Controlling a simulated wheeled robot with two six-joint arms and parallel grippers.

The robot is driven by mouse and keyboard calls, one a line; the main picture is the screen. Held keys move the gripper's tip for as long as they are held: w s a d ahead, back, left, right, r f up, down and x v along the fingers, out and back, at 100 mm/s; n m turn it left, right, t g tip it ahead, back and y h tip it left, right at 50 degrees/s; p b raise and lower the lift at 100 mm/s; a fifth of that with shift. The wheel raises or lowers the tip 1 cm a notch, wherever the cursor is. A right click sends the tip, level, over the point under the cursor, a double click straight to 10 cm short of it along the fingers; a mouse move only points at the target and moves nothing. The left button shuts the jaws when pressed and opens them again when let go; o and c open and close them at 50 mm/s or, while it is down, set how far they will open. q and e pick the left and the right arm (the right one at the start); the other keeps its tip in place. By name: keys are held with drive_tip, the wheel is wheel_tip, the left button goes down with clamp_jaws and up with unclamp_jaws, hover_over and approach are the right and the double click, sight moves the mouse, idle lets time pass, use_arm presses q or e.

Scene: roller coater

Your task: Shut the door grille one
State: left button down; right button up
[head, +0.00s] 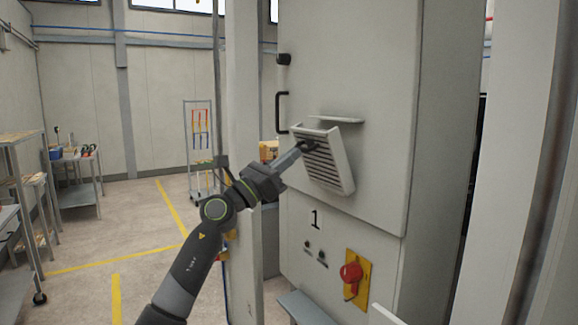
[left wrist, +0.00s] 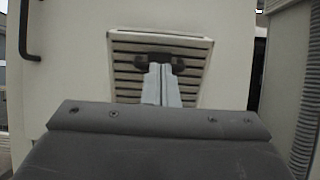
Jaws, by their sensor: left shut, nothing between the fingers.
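The door grille one (head: 325,170) is a pale slatted panel on the front of a tall light-grey cabinet, above a black "1". It stands out from the door face at a tilt. My left gripper (head: 309,146) is shut and empty, its dark fingertips at the upper slats. In the left wrist view the gripper (left wrist: 160,63) overlaps the upper middle of the grille (left wrist: 126,87); I cannot tell whether they touch. My right gripper is not in view.
A narrow ledge (head: 337,120) juts out just above the grille. A black handle (head: 281,112) is at its upper left. A red switch on a yellow plate (head: 352,273) is below. A shelving table (head: 75,165) stands far left, with open floor between.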

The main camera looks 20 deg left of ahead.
sight(311, 135)
use_arm(q)
drive_tip(key=shift+w+d+r, duration=0.35)
drive_tip(key=shift+w+r, duration=0.1)
drive_tip(key=shift+r, duration=0.15)
drive_tip(key=shift+w+d+r, duration=0.3)
drive_tip(key=shift+w+r, duration=0.1)
drive_tip(key=shift+r, duration=0.15)
drive_tip(key=shift+w+d+r, duration=0.25)
drive_tip(key=shift+w+r, duration=0.1)
drive_tip(key=shift+w, duration=0.1)
drive_tip(key=shift+w+d+r, duration=0.3)
drive_tip(key=shift+w+d, duration=0.05)
drive_tip(key=shift+w, duration=0.05)
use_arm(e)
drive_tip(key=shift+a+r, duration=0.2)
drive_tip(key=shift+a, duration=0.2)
